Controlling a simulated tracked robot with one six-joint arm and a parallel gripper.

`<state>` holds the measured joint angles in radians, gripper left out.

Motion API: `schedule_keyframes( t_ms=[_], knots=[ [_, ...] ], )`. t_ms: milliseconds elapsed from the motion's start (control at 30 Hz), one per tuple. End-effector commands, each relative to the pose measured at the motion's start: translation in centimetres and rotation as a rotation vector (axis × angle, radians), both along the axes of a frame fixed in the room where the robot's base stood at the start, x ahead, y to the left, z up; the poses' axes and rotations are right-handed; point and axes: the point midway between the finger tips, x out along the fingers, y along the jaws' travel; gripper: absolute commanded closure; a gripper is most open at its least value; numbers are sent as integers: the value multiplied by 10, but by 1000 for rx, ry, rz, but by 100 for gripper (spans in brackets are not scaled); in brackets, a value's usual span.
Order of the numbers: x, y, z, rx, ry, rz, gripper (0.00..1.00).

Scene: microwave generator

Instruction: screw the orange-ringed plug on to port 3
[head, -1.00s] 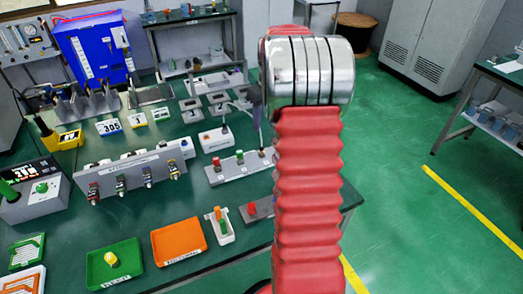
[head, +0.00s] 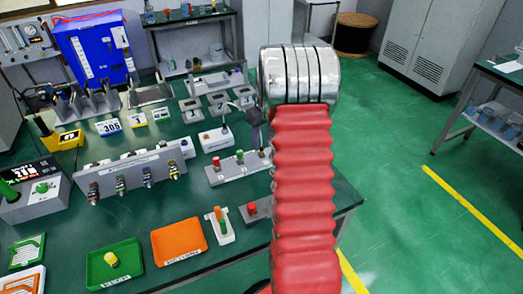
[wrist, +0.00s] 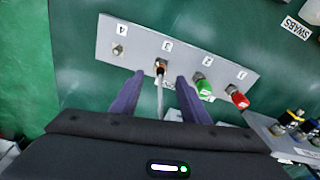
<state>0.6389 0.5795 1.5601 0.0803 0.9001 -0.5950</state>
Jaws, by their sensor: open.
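In the wrist view a grey panel (wrist: 205,60) carries ports numbered 4, 3, 2 and 1 from left to right. The orange-ringed plug (wrist: 160,67) is at port 3, with a pale cable running from it toward my gripper. Whether its thread is engaged cannot be told. My gripper (wrist: 160,76) is open, its two purple fingers on either side of the plug and cable, with gaps visible. In the head view my gripper (head: 254,122) is over the right end of the panel (head: 222,174); the orange-ringed plug is not clear there.
A green-ringed plug (wrist: 202,86) is at port 2 and a red-ringed plug (wrist: 237,97) at port 1, close right of my fingers. Port 4 (wrist: 119,49) is a bare metal stub. A four-connector panel (head: 130,172), green tray (head: 128,276) and orange tray (head: 192,252) stand left.

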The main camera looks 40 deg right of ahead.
Motion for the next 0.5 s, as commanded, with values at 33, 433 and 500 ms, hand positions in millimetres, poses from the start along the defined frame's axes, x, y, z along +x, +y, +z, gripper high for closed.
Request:
schedule_keyframes(
  t_ms=[33,433,500],
  knots=[
    [0,0,0,0,0,0,58],
    [2,1,-16,2,3,0,58],
    [4,1,-26,2,3,0,58]
  ],
)
